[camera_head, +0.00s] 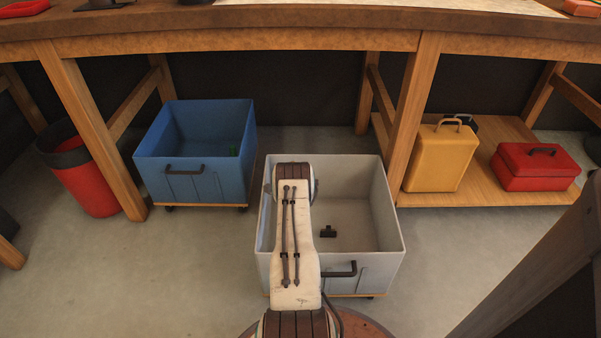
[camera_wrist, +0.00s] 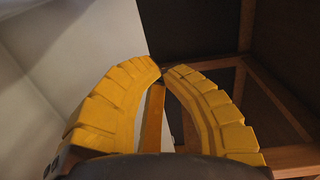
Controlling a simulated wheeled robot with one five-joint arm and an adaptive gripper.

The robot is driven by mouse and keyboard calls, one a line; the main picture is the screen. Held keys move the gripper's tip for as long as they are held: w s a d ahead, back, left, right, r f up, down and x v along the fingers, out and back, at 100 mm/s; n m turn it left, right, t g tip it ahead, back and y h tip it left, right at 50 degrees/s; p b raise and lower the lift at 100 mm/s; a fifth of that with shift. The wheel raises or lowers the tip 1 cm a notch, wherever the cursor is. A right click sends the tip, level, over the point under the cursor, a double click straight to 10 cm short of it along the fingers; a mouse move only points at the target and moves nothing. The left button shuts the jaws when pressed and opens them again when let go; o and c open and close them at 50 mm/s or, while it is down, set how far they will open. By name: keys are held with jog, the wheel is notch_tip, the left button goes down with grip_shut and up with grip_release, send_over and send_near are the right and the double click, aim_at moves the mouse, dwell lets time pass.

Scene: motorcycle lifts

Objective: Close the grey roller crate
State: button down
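The grey roller crate (camera_head: 385,235) is an open-topped box on a low wooden base with casters. It stands out on the floor in front of the bench, with a dark handle (camera_head: 340,270) on its near side. A small dark object (camera_head: 328,231) lies on its floor. My arm reaches over the crate's left part and covers some of it. My gripper is hidden behind the arm in the head view. In the wrist view my gripper (camera_wrist: 162,72) shows yellow fingers with tips drawn together, nothing visibly held. A pale grey surface, probably a crate wall (camera_wrist: 80,55), is at left.
A blue roller crate (camera_head: 190,185) stands left under the wooden bench (camera_head: 250,40), beside a red bin (camera_head: 85,180). Bench legs rise around the crate. A yellow case (camera_head: 438,157) and red toolbox (camera_head: 535,167) sit on the right shelf. The floor between the crates is narrow.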

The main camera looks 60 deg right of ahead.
aim_at(301, 158)
notch_tip(301, 158, down, 4)
jog(key=s+d+m+b, duration=0.1)
jog(key=s+b, duration=0.1)
jog(key=s, duration=0.1)
jog(key=shift+h, duration=0.4)
jog(key=b+x, duration=0.4)
jog(key=x, duration=0.4)
jog(key=shift+w+f, duration=0.15)
jog(key=shift+w, duration=0.05)
jog(key=shift+w+d+b, duration=0.35)
jog(key=shift+d+b, duration=0.15)
jog(key=shift+b, duration=0.05)
